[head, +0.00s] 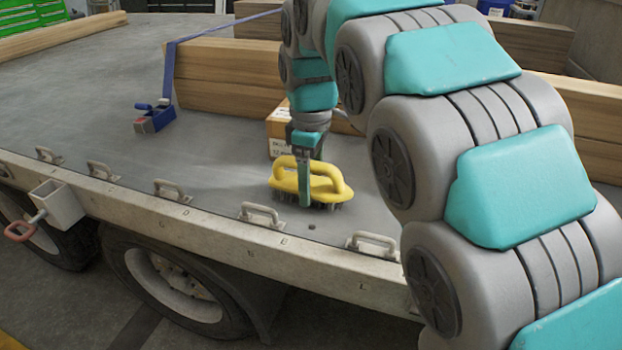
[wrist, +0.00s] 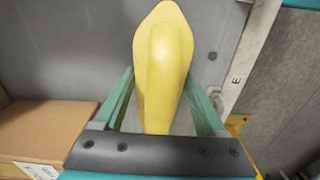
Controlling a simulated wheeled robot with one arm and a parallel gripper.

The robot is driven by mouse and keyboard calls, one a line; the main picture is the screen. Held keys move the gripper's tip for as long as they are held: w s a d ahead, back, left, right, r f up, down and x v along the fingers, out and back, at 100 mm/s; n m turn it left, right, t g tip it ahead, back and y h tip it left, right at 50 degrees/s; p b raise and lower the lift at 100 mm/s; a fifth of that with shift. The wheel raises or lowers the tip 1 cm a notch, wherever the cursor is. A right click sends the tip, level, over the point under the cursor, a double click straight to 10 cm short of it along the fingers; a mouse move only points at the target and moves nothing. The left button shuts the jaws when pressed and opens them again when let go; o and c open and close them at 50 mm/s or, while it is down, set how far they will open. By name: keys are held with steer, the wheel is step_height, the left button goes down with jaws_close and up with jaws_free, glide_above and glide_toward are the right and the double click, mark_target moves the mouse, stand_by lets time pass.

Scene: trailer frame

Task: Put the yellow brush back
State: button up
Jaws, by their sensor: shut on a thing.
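The yellow brush (head: 328,181) has a looped handle and dark bristles pointing down. It is at the grey trailer deck (head: 226,150), near the deck's front edge. My gripper (head: 306,190) points down over it and is shut on the brush's handle. In the wrist view the brush (wrist: 163,60) runs lengthwise between my two green fingers (wrist: 162,105). I cannot tell whether the bristles touch the deck.
A cardboard box (head: 281,135) stands right behind the brush. Stacked timber (head: 215,80) lies behind it. A blue ratchet strap (head: 153,118) sits on the deck to the left. Metal loops (head: 262,213) line the front edge.

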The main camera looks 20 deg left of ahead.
steer(key=shift+f, duration=0.15)
steer(key=o, duration=1.4)
